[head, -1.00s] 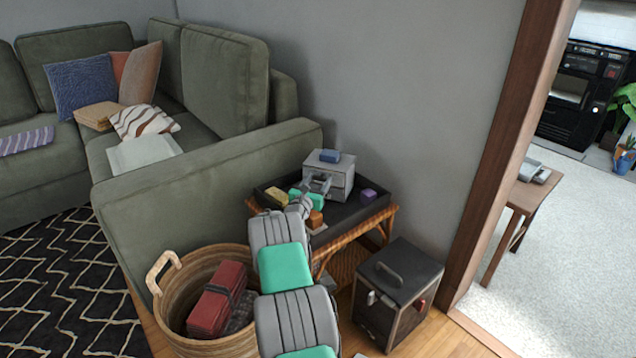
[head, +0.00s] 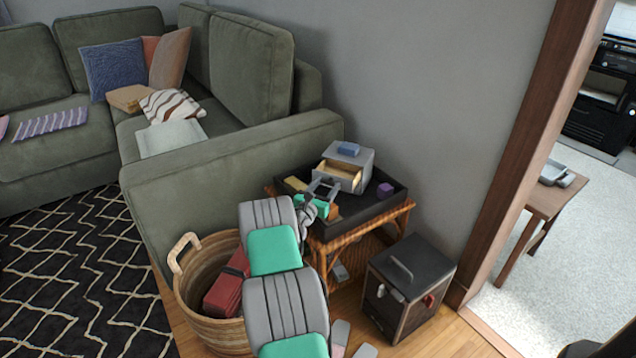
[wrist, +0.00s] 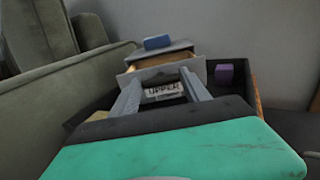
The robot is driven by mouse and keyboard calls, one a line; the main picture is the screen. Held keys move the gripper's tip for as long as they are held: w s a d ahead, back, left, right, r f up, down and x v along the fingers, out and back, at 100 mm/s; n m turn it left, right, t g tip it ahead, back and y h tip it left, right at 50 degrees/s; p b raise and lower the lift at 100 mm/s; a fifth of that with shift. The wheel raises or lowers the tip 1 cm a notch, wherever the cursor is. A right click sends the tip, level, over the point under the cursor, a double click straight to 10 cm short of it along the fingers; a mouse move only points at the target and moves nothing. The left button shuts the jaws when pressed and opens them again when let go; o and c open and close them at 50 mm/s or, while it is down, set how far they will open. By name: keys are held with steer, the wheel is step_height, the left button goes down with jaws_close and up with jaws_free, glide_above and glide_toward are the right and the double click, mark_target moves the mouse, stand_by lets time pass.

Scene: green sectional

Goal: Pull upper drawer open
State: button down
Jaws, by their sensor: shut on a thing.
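The small grey cabinet (head: 362,160) stands on the black tray with its upper drawer (head: 343,178) pulled out, its wooden inside showing. The drawer also shows in the wrist view (wrist: 165,61), with a label reading "UPPER" between my fingers. My gripper (head: 325,188) is at the drawer's front, shut on its handle; the fingers also show in the wrist view (wrist: 160,76). The handle itself is mostly hidden by the fingers. A blue block (head: 348,149) lies on top of the cabinet.
The black tray (head: 388,208) on the wicker table also holds a purple block (head: 385,190) and other small blocks. A green sofa (head: 230,150) stands at left, a wicker basket (head: 215,263) in front, and a dark box (head: 409,280) at right.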

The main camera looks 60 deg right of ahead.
steer(key=shift+s, duration=0.15)
steer(key=c, duration=0.7)
jaws_free()
steer(key=shift+d, duration=0.1)
steer(key=shift+c, duration=0.2)
steer(key=shift+o, duration=1.1)
steer(key=s+a+p, duration=0.1)
steer(key=a, duration=0.6)
steer(key=shift+a+p, duration=0.3)
steer(key=shift+a, duration=0.1)
